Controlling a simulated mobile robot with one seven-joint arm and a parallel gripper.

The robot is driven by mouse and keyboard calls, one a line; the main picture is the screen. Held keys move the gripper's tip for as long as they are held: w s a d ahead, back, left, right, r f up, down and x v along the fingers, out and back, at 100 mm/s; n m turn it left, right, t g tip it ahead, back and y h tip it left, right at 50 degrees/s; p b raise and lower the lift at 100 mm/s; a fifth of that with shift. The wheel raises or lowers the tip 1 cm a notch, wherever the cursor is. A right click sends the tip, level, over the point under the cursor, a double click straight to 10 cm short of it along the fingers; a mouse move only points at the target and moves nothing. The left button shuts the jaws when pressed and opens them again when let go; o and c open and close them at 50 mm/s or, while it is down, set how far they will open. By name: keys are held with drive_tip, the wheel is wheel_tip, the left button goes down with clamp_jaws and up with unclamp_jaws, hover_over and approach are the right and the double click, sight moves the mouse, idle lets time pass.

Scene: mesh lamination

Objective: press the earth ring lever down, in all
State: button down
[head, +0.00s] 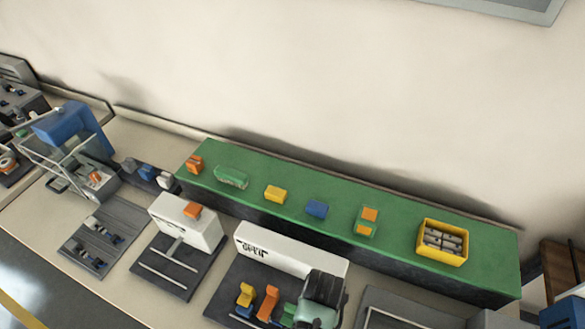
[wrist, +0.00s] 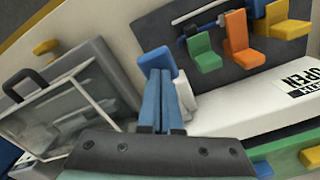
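A dark fixture board with coloured levers (head: 228,290) stands at the front of the bench, behind it a white block with "OPEN" lettering (head: 290,251). A yellow lever (head: 246,294), an orange lever (head: 267,303) and a green lever (head: 289,315) stand up in a row. In the wrist view the green lever (wrist: 202,50), orange lever (wrist: 240,40) and yellow lever (wrist: 284,24) are beyond my fingers. No label marks the earth ring lever. My gripper (wrist: 168,95) has its blue fingers together, near a blue block (wrist: 157,62); I cannot tell whether they touch.
A green raised shelf (head: 340,195) runs along the back with small coloured blocks and a yellow bin (head: 443,258). A white block fixture (head: 185,222) stands to the left. A clear-lidded grey case (wrist: 70,100) is beside my gripper in the wrist view.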

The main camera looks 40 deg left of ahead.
drive_tip(key=shift+f+b, duration=1.45)
drive_tip(key=shift+f, duration=0.6)
drive_tip(key=shift+r, duration=0.1)
wheel_tip(320, 180, up, 10)
drive_tip(key=p, duration=1)
